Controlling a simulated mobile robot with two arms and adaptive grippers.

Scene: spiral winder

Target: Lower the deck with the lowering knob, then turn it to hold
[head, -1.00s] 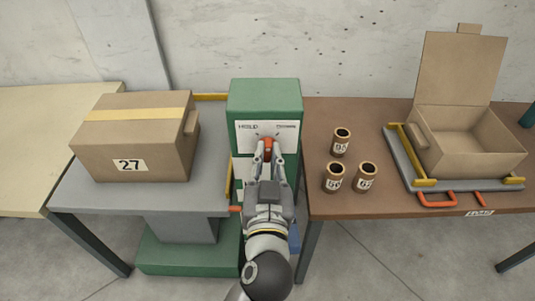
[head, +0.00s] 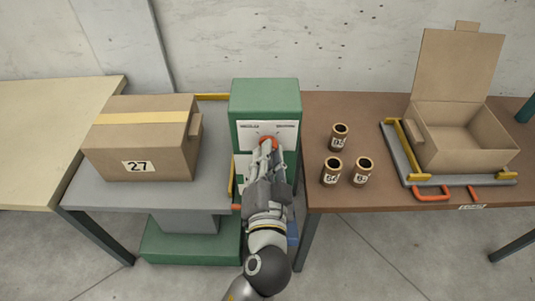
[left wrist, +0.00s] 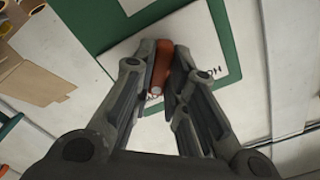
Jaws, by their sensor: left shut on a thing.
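The red lowering knob (head: 268,143) sits on the white front plate (head: 287,135) of a green housing. My left gripper (head: 264,150) is shut on it. In the left wrist view the red knob (left wrist: 164,62) lies between the two fingers of my gripper (left wrist: 163,80), over the plate with partly hidden lettering. The grey deck (head: 110,200) is left of the housing and bears a closed cardboard box (head: 135,158) marked 27. My right gripper is not in view.
A pale table (head: 45,150) stands at the left. A brown table (head: 370,118) at the right holds several numbered tubes, among them one near the middle (head: 339,136), and an open cardboard box (head: 460,140) on a grey tray (head: 403,166) with yellow rails.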

